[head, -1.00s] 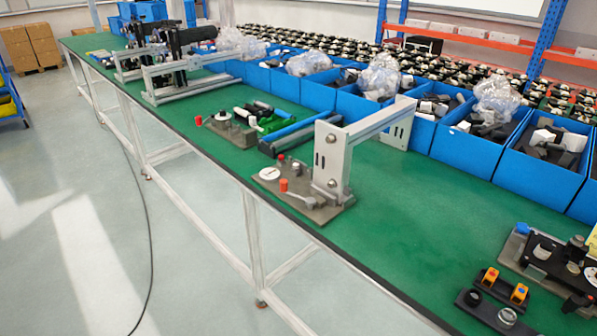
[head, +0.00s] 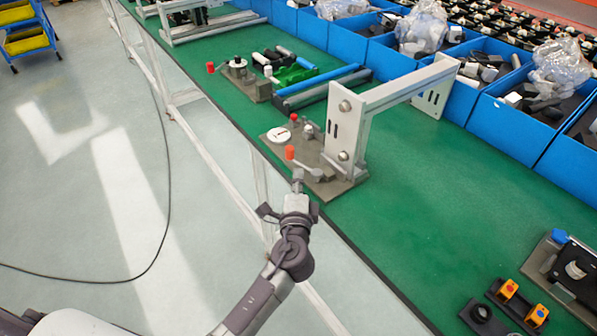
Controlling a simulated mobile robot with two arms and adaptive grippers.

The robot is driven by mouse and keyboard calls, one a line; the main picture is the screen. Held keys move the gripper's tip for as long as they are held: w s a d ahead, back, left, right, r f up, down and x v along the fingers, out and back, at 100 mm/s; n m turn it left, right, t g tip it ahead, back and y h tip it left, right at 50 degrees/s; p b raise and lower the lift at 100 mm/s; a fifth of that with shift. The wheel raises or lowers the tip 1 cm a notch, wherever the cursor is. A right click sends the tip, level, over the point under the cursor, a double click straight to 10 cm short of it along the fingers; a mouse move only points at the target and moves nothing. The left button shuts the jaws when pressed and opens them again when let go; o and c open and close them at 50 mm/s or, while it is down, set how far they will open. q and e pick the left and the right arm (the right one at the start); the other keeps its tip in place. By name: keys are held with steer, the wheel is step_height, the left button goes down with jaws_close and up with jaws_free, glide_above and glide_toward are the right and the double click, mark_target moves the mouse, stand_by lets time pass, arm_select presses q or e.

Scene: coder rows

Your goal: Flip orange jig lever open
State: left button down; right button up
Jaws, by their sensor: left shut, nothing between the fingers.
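The grey jig plate (head: 335,187) lies at the near edge of the green table, with a white round dial (head: 279,135) and an upright metal bracket. The orange-tipped lever (head: 289,153) is on this plate; its grey arm slants down to the right towards a small grey block. A red knob (head: 293,117) stands behind it. My left gripper (head: 298,176) is shut and empty, with its fingertips just in front of the lever in the picture. I cannot tell whether they touch it. My right gripper is out of view.
The metal bracket (head: 347,130) rises just right of the lever. A second jig (head: 240,72) with a red-tipped handle sits farther back. Blue bins (head: 515,127) line the far side. A button box (head: 520,300) is at lower right. The green table (head: 430,200) between is clear.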

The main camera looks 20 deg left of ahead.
arm_select(q)
steer(key=x, duration=0.6)
steer(key=shift+w+p, duration=0.2)
steer(key=shift+p, duration=0.1)
steer(key=shift+x, duration=0.75)
steer(key=shift+s+f, duration=0.1)
steer(key=shift+s+a, duration=0.4)
steer(key=shift+s, duration=0.05)
steer(key=shift+f, duration=0.15)
